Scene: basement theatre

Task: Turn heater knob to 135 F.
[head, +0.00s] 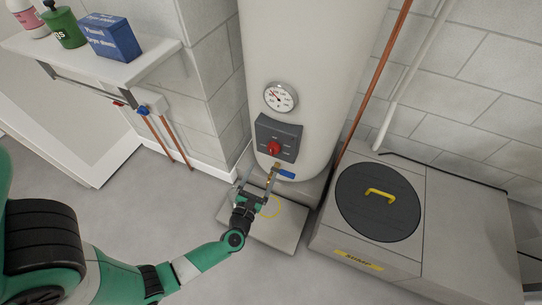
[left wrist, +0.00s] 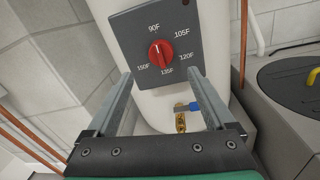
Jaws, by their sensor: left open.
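The red heater knob (head: 273,148) sits on a dark grey panel (head: 291,131) low on the white water heater (head: 298,55). In the left wrist view the knob (left wrist: 160,53) is ringed by marks from 90F at the top, through 105F and 120F on the right, to 135F at the bottom and 150F at lower left. A pale line on the knob appears to point up toward 90F. My left gripper (head: 256,179) is open and empty, below and in front of the panel. In the left wrist view its fingers (left wrist: 160,76) are spread either side below the knob, apart from it.
A valve with a blue handle (head: 286,174) sits just under the panel, near the fingers. A round gauge (head: 280,97) is above it. A sump box with a dark lid (head: 365,215) stands right. A shelf (head: 90,56) holds bottles and a blue box.

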